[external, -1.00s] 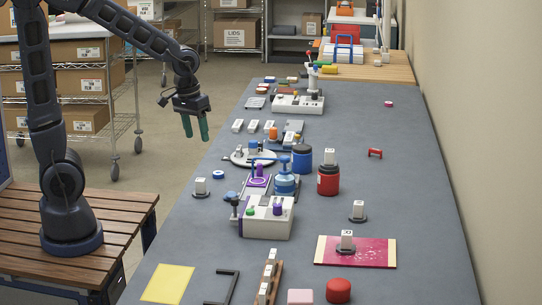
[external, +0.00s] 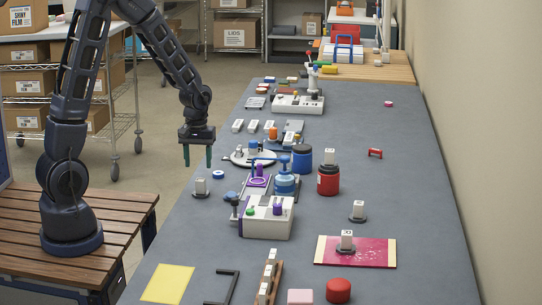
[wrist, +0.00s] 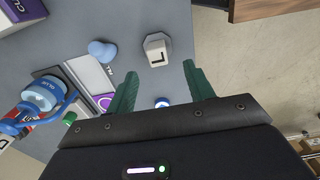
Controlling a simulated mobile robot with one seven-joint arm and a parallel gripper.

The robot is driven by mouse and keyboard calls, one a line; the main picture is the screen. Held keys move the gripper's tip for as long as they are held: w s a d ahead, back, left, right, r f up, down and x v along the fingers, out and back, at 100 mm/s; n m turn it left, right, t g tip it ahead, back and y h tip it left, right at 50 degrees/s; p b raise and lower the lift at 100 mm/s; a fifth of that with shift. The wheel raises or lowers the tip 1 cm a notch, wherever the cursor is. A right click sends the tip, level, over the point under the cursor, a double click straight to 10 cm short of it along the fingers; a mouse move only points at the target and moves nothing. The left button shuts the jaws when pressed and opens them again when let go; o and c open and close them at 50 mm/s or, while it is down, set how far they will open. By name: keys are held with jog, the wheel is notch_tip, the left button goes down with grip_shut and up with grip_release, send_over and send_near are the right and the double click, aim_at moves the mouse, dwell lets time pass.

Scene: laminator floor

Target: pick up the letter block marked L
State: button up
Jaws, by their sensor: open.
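The letter block marked L (wrist: 157,50) is whitish with a black letter on its top face, in the wrist view beyond my fingertips. It stands on a grey base. In the external view a small white block (external: 200,186) on a dark round base near the table's left edge matches its place; its letter is not legible there. My gripper (external: 198,164) points down, open and empty, above and behind that block near the table's left edge. In the wrist view the green fingers (wrist: 158,82) are spread apart, with the block ahead of the gap, not between them.
A blue ring (external: 218,174) lies beside the block. A blue stamp-like device (external: 286,184), a white machine (external: 265,217) and a red jar (external: 328,180) stand to the right. Other white blocks (external: 358,210) stand on bases. The table front left holds a yellow sheet (external: 168,284).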

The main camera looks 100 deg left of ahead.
aim_at(200, 179)
jog(key=shift+w+f, duration=0.2)
jog(key=shift+f, duration=3.55)
grip_shut()
